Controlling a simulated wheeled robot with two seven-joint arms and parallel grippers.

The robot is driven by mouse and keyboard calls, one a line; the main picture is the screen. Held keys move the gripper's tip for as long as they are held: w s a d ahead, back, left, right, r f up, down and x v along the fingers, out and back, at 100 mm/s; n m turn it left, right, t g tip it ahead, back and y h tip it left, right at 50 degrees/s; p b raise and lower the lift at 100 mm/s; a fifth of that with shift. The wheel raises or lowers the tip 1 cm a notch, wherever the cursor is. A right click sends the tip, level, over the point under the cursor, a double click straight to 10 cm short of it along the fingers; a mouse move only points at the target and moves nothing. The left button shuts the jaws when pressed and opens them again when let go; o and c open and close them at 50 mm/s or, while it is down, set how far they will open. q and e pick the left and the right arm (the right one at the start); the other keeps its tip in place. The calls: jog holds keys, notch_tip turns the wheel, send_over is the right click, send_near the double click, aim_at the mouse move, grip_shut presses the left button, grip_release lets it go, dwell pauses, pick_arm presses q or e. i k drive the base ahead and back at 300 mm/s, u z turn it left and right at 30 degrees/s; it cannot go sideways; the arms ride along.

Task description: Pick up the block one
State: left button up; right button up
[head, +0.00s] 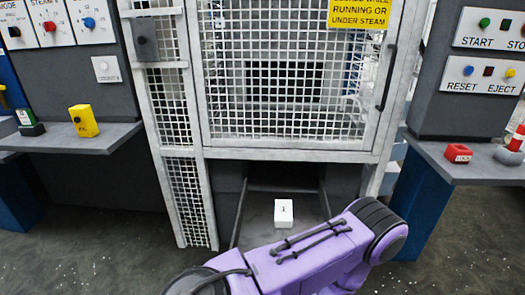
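Block one, a small white block (284,213) with a dark mark like a "1" on it, sits on the dark chute (261,206) below the caged press door. One of my purple arm links crosses the bottom of the head view, in front of the lower part of the chute. The block shows just above this link in the picture; I cannot tell the gap between them. Neither of my grippers shows in this view.
The mesh press door (290,147) is shut above the chute. A left shelf (75,143) bears a yellow block (84,121) and a small green-and-white item (28,122). A right shelf (490,170) bears a red box (458,153). Speckled floor (95,245) is clear at left.

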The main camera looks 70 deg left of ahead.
aim_at(283, 212)
jog(key=u, duration=1.6)
